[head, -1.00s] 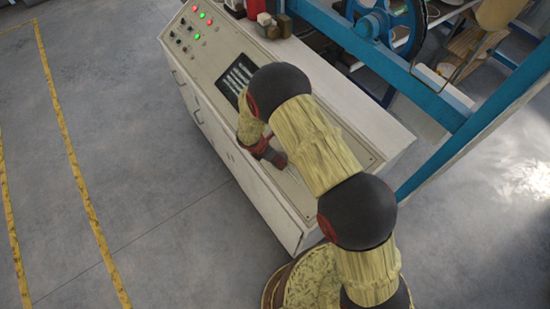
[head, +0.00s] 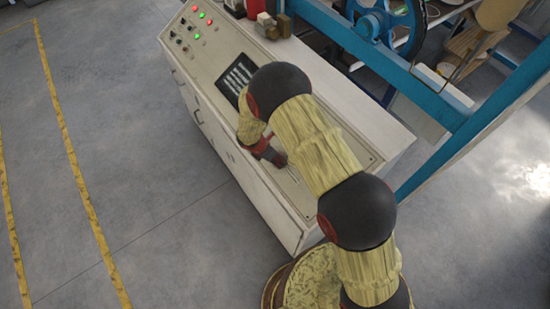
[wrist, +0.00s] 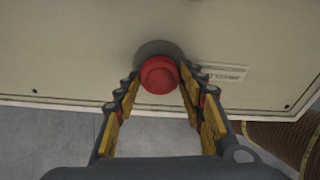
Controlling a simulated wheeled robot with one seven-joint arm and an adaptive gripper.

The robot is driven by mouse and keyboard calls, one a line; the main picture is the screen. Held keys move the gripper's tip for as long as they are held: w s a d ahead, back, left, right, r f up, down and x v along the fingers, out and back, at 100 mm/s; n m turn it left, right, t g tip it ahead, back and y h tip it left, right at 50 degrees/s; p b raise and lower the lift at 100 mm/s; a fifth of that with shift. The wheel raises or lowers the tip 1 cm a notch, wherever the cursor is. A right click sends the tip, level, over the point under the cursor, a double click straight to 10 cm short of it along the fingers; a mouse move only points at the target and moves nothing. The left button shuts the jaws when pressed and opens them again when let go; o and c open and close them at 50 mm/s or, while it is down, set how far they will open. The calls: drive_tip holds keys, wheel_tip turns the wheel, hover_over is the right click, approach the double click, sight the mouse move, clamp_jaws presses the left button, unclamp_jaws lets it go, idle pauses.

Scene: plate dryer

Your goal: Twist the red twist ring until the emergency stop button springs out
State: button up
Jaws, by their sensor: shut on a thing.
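The red twist ring (wrist: 160,75) of the emergency stop button sits on a round dark grey base on the pale panel, at the upper middle of the wrist view. Its round red face points towards the camera. My gripper (wrist: 161,84) has one yellow-padded finger on each side of it and is shut on the ring. In the head view my gripper (head: 278,159) is low over the sloping top of the console, and the ring is hidden there by my gripper and arm.
The white console (head: 325,110) carries lit buttons (head: 202,15) and a dark slotted panel (head: 237,77). A label plate (wrist: 224,73) is right of the ring. A blue machine frame (head: 440,95) stands behind. The floor at left is clear.

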drive_tip(key=shift+f+b, duration=0.1)
drive_tip(key=shift+b, duration=0.25)
drive_tip(key=m+b, duration=0.3)
drive_tip(key=b, duration=0.2)
drive_tip(key=shift+f, duration=0.15)
drive_tip(key=m+b, duration=0.2)
drive_tip(key=b, duration=0.1)
drive_tip(key=shift+t+y+b, duration=0.3)
drive_tip(key=shift+b, duration=0.1)
drive_tip(key=shift+m+b, duration=1)
drive_tip(key=shift+b, duration=0.2)
drive_tip(key=shift+r, duration=0.25)
drive_tip(key=o, duration=1.2)
drive_tip(key=shift+c, duration=0.2)
